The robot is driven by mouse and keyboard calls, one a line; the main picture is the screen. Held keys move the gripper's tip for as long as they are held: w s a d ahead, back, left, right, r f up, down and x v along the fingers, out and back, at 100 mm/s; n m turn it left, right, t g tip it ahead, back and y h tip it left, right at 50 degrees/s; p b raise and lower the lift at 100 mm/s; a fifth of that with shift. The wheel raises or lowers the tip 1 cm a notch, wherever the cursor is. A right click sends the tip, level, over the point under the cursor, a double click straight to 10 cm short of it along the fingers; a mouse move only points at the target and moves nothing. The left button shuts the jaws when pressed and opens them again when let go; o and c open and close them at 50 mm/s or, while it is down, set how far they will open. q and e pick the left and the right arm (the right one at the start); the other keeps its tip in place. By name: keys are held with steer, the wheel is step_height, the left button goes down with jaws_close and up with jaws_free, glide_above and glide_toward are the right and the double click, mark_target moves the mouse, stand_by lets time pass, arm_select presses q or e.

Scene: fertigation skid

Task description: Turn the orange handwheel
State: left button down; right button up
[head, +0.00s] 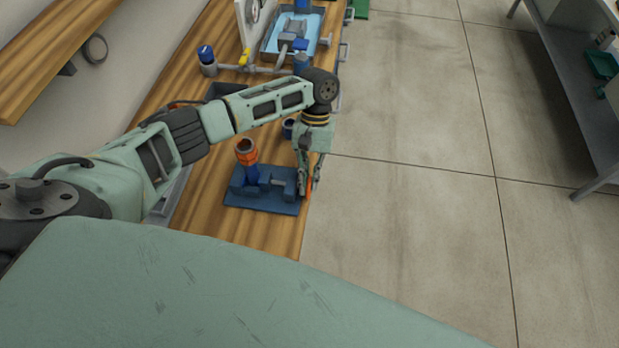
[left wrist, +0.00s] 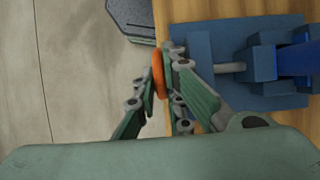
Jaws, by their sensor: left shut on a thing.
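The orange handwheel (left wrist: 158,75) shows edge-on in the left wrist view, at the end of a blue valve block (left wrist: 235,60) with a grey stem. In the head view a sliver of the handwheel (head: 309,188) shows at the right edge of the blue base (head: 262,200). My left gripper (left wrist: 160,105) is shut on the handwheel, one finger on each side of it; in the head view the left gripper (head: 309,180) points down over the bench edge. The fingers hide part of the wheel. My right gripper is in neither view.
The wooden bench (head: 280,238) carries an orange-topped blue fitting (head: 246,152), a blue-capped pipe (head: 207,58) and a blue tray (head: 322,42). Open concrete floor (head: 420,220) lies to the right. A grey table (head: 575,90) stands at the far right.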

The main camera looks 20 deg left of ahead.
arm_select(q)
steer(key=shift+w+g+h+b, duration=0.2)
steer(key=shift+g+h+b, duration=0.1)
steer(key=shift+g+b, duration=0.45)
steer(key=shift+a, duration=0.1)
steer(key=c, duration=2.1)
jaws_free()
steer(key=v, duration=1.2)
steer(key=shift+w+f, duration=0.1)
